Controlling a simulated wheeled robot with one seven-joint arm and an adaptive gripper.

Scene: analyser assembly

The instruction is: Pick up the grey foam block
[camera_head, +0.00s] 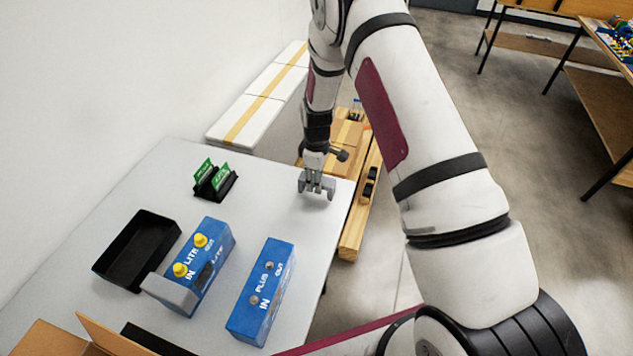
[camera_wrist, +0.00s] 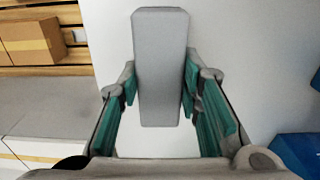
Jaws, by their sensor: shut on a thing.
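A grey foam block (camera_wrist: 160,60), long and light grey, lies between the teal-padded fingers in the wrist view. My gripper (camera_wrist: 158,92) is shut on it, with one finger along each long side. The block sticks out beyond the fingertips. In the head view, my gripper (camera_head: 317,188) is at the right edge of the white table (camera_head: 270,210), pointing down. The block cannot be made out clearly from the grey fingers there. Whether it touches the table cannot be told.
A blue LITE box (camera_head: 208,262) with yellow knobs has a grey piece (camera_head: 168,293) at its front. A blue PLUS box (camera_head: 262,290), an empty black tray (camera_head: 135,250) and a black holder with green cards (camera_head: 214,182) stand on the table. Wooden pallets (camera_head: 352,235) lie beyond its right edge.

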